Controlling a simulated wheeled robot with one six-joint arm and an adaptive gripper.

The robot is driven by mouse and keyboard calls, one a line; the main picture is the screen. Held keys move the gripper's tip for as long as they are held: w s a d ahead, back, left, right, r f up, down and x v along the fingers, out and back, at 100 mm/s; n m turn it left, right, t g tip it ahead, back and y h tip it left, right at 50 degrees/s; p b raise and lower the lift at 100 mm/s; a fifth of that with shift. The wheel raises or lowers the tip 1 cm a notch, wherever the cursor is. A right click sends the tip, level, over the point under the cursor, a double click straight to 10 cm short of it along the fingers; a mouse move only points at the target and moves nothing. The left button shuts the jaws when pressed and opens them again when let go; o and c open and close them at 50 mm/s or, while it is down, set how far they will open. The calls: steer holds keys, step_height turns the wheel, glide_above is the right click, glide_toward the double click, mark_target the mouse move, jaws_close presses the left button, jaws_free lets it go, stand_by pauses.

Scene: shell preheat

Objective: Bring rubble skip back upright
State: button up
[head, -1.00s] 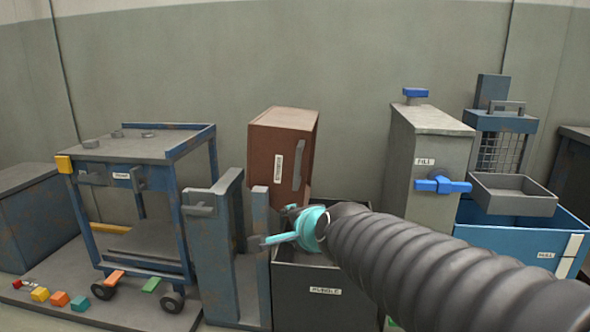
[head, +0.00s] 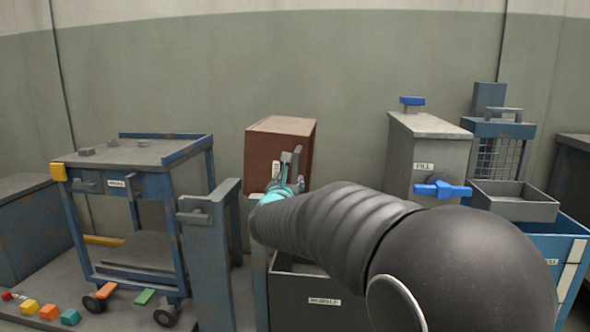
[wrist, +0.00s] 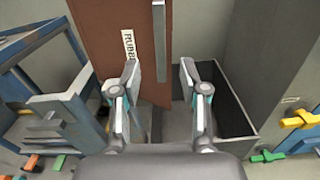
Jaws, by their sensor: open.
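The rubble skip, a brown box (head: 284,127), stands against the back wall above a dark bin (head: 345,308) labelled RUBBLE. The skip's own label runs sideways up its front, so it looks tipped over. In the wrist view the skip (wrist: 125,18) shows its front face and a grey bar handle (wrist: 159,45). My gripper (head: 291,165) is in front of the skip in the head view. In the wrist view my gripper (wrist: 158,78) is open and empty, its fingers on either side of the handle's line; I see no contact. My arm hides the skip's lower part in the head view.
A blue cart (head: 135,205) and a blue post (head: 211,245) stand to the left. A grey cabinet (head: 425,160) with a blue handle and a blue bin (head: 556,252) stand to the right. Coloured blocks (head: 48,312) lie at the lower left.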

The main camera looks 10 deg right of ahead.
mark_target(295, 169)
steer(key=p+x, duration=0.1)
steer(key=x, duration=1.1)
steer(key=shift+f, duration=0.1)
jaws_close()
